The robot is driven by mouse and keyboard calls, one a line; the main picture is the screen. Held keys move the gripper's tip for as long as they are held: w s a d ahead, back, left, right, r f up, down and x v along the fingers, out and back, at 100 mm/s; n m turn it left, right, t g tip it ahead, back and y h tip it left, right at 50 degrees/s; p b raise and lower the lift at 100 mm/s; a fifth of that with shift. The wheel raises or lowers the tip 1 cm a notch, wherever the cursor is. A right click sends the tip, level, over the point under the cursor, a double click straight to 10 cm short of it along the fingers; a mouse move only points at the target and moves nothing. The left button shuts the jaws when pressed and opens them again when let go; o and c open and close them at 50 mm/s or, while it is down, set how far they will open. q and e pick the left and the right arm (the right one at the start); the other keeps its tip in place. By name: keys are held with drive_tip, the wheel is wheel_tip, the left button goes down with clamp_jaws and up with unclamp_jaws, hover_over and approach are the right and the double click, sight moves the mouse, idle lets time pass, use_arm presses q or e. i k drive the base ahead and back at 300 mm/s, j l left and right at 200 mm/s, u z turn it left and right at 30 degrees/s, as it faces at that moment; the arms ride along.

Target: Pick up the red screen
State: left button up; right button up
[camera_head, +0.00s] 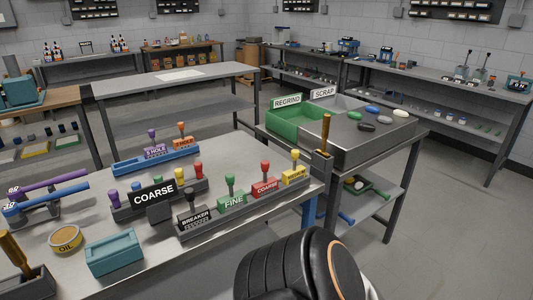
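The red screen (265,188), a block labelled COARSE with a red knob on top, stands upright in the front rack on the table. It sits between the green FINE screen (232,200) and the yellow screen (295,174). The dark BREAKER piece (194,220) is at the left end of that row. Another red-knobbed piece (199,168) stands in the rack behind; its lower part is partly hidden. A black sign reading COARSE (153,194) stands in front of that rear rack. A dark, rounded arm part of mine fills the bottom centre. Neither gripper shows.
A teal box (114,254), an OIL tin (66,239) and purple and blue bars (45,196) lie on the left of the table. A blue rack (155,160) stands at the back. REGRIND (288,118) and SCRAP trays are on the bench to the right.

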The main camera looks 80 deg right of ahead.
sight(261, 189)
drive_tip(key=k+z, duration=0.1)
drive_tip(key=z, duration=2.4)
